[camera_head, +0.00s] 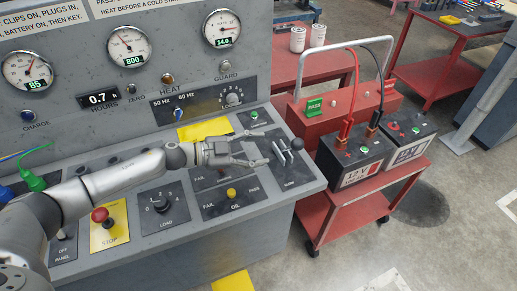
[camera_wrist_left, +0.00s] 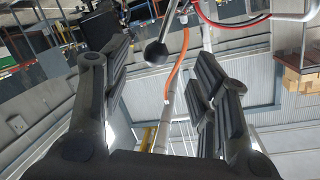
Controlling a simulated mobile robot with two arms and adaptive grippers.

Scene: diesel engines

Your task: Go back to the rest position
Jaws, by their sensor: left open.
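My left arm reaches in from the left over the grey control panel (camera_head: 265,225). My left gripper (camera_head: 265,148) is open and empty above the panel's right part, just left of the levers (camera_head: 285,155) with a black knob (camera_head: 297,144). In the left wrist view my two dark fingers (camera_wrist_left: 162,58) stand apart. A black ball-ended lever (camera_wrist_left: 156,52) shows beyond the gap between them. I cannot tell from these views whether the gripper touches anything. My right gripper is not in view.
Gauges (camera_head: 129,46) and switches line the panel's upright face. To the right stands a red cart (camera_head: 340,205) with two batteries (camera_head: 350,160) and cables. Grey floor is free in front.

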